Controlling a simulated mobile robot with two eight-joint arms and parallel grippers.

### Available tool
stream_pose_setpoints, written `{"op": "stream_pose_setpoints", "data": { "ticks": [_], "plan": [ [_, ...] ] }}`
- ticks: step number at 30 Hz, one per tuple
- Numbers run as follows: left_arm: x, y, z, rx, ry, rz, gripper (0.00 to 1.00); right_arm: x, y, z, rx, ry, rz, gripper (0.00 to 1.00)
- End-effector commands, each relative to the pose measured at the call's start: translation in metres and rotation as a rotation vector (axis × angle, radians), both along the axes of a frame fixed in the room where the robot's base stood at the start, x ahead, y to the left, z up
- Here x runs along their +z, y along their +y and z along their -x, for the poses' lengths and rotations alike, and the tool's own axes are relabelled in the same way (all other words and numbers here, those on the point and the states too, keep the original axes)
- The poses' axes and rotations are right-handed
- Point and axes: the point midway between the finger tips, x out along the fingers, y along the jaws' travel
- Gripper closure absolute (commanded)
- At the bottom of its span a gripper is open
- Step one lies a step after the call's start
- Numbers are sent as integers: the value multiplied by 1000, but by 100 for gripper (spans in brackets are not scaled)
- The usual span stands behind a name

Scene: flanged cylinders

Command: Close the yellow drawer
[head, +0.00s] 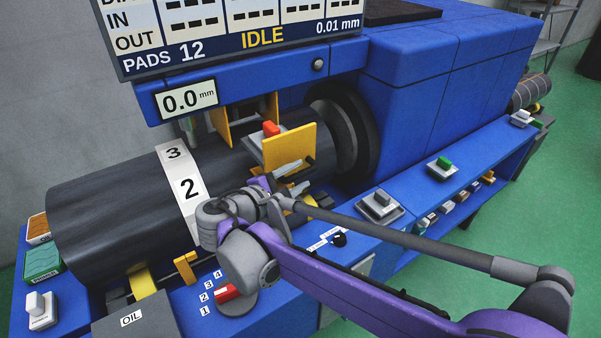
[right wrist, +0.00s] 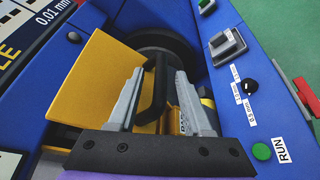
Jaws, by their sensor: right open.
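The yellow drawer's flat front panel (head: 290,147) stands in front of the dark cylinder's right part, near the black chuck. Its dark bar handle is at the panel's lower right. In the right wrist view the yellow panel (right wrist: 108,75) fills the left middle, and the black handle (right wrist: 154,90) lies between my fingers. My right gripper (head: 287,172) is open at the handle, its grey fingers (right wrist: 158,78) on either side of it; contact cannot be told. How far the drawer stands out is unclear. My left gripper is out of view.
The big dark cylinder (head: 110,210) with a numbered white band lies left of the gripper. A display (head: 240,30) hangs above. Switches, a black knob (head: 339,240) and a red lever (head: 228,292) sit on the blue front ledge. Green floor (head: 550,190) is open at right.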

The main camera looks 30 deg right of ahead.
Motion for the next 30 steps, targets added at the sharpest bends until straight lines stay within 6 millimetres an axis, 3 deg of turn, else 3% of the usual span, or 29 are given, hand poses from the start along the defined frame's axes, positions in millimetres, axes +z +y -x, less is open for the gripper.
{"op": "stream_pose_setpoints", "data": {
  "ticks": [5,14,22,30],
  "plan": [
    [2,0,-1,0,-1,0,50,-3,-13,-5,-1,0,0,50],
    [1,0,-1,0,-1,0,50,-4,-14,-6,1,0,-1,50],
    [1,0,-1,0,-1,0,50,-4,-14,-6,0,0,0,99],
    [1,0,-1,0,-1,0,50,-4,-14,-6,1,0,-1,100]
  ]
}}
